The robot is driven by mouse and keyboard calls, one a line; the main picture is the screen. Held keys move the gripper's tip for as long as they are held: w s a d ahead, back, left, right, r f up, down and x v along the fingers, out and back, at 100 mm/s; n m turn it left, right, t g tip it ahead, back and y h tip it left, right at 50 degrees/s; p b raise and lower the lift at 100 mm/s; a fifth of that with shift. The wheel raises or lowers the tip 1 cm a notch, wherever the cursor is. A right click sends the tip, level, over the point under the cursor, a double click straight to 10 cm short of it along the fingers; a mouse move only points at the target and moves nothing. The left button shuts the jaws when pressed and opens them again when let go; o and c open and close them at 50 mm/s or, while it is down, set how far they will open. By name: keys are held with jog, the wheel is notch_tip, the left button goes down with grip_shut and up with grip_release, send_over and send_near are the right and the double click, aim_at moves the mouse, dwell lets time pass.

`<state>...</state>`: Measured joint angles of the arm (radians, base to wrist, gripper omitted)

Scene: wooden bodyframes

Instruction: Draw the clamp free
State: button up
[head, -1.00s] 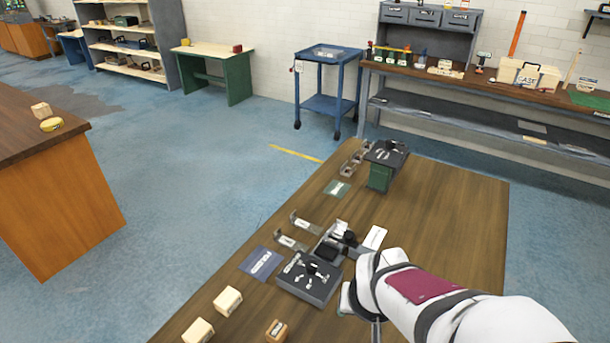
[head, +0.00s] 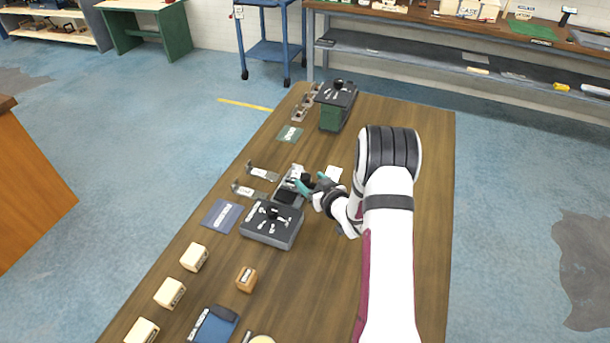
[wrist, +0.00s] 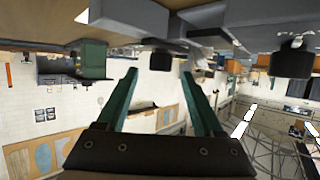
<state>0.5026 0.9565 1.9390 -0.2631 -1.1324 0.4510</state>
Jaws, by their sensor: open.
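A small metal fixture (head: 288,197) stands near the middle of the wooden table, with a black knobbed piece (head: 305,179) on it that looks like the clamp. My gripper (head: 307,182) is at this piece, its teal fingers open and spread on either side in the head view. In the wrist view, which is upside down, my open gripper (wrist: 160,74) points at a dark knob (wrist: 160,60) under a grey block. The knob appears between and just beyond the fingertips; I cannot tell whether they touch it. Nothing is held.
A dark box with a black knob and light pieces (head: 272,226) stands just in front. Metal brackets (head: 262,172) lie left of the fixture. A similar dark-topped green box (head: 334,115) stands at the far end. Cream blocks (head: 194,257) line the left edge. The table's right side is clear.

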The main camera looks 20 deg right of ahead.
aim_at(307, 177)
jog(key=x, duration=0.4)
jog(key=shift+w, duration=0.1)
grip_shut()
dwell(1.4)
